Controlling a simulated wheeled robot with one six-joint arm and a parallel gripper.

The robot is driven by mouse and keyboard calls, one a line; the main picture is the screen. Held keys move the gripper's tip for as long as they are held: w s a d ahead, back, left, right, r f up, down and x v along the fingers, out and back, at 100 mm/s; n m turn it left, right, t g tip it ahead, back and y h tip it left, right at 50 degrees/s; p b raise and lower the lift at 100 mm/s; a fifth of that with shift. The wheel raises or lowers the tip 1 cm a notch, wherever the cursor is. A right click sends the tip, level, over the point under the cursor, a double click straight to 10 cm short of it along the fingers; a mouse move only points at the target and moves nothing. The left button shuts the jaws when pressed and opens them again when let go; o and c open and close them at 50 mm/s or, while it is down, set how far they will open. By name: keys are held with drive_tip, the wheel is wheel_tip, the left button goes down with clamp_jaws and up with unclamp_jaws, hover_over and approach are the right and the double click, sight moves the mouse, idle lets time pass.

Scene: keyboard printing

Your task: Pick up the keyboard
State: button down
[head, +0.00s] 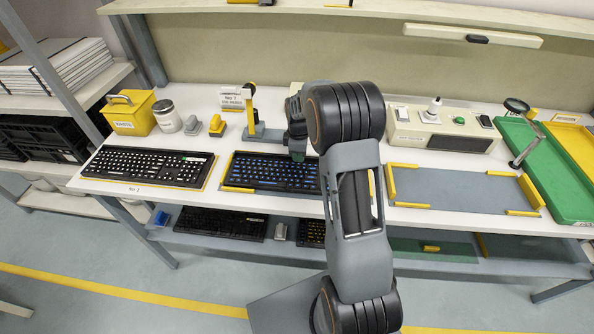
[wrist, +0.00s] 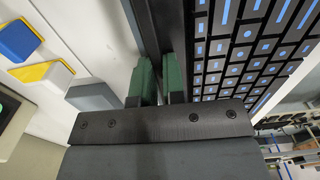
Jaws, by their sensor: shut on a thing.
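The black keyboard with blue-lit keys (head: 262,172) lies at the middle of the white workbench, inside yellow corner guides. My gripper (head: 297,152) is at its far edge in the head view, and my arm hides its right part. In the wrist view, the keyboard (wrist: 235,55) fills the upper right. My gripper (wrist: 159,88) has its green-padded fingers on either side of the keyboard's dark rim and is shut on it. I cannot tell whether the keyboard is clear of the bench.
A second black keyboard (head: 148,166) with white keys lies at left. An empty grey mat (head: 455,188) with yellow guides is at right, near a green tray (head: 548,170). A control box (head: 440,128) and a yellow box (head: 131,113) stand behind. More keyboards sit on the lower shelf (head: 360,240).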

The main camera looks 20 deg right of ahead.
drive_tip(key=shift+r, duration=0.15)
drive_tip(key=shift+r, duration=0.55)
drive_tip(key=s+r, duration=0.1)
drive_tip(key=r, duration=0.1)
drive_tip(key=s+d+r, duration=0.1)
drive_tip(key=s+r, duration=0.1)
drive_tip(key=r, duration=0.1)
drive_tip(key=s+r, duration=0.1)
drive_tip(key=r, duration=0.1)
drive_tip(key=shift+s+d+r+b, duration=0.25)
drive_tip(key=shift+s+r+b, duration=0.05)
drive_tip(key=shift+b, duration=0.1)
drive_tip(key=s+d+r+b, duration=0.1)
drive_tip(key=s+r, duration=0.3)
drive_tip(key=s, duration=0.4)
drive_tip(key=shift+s+d, duration=0.4)
drive_tip(key=shift+d, duration=0.45)
drive_tip(key=c, duration=1.8)
unclamp_jaws()
clamp_jaws()
